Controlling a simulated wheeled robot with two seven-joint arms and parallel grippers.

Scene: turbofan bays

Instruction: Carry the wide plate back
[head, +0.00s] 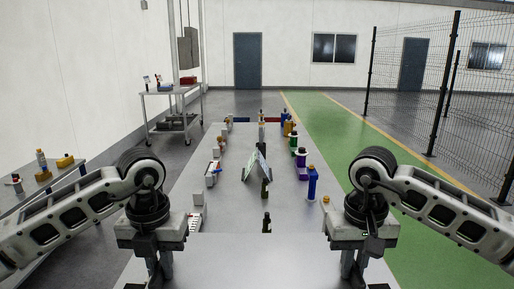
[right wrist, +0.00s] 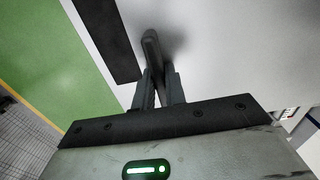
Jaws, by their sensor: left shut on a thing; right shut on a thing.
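The wide plate (head: 258,263) is a broad flat grey sheet at the bottom of the head view, spanning between my two grippers. Its near edge is cut off by the frame. My left gripper (head: 160,272) points down at its left side and is shut on it, though the fingertips are hard to see. My right gripper (head: 353,270) is at its right side. In the right wrist view, the fingers of my right gripper (right wrist: 159,88) are closed on a dark upright bar (right wrist: 151,48) beside the pale plate surface (right wrist: 225,40). Whether the plate touches the bench is unclear.
Beyond the plate, a long grey bench (head: 235,205) carries a small dark bottle (head: 266,224), a tent-shaped stand (head: 257,165), a blue bottle (head: 312,184) and rows of small items along both sides. A trolley (head: 172,93) and side table (head: 70,178) stand left. Green floor (head: 345,150) lies right.

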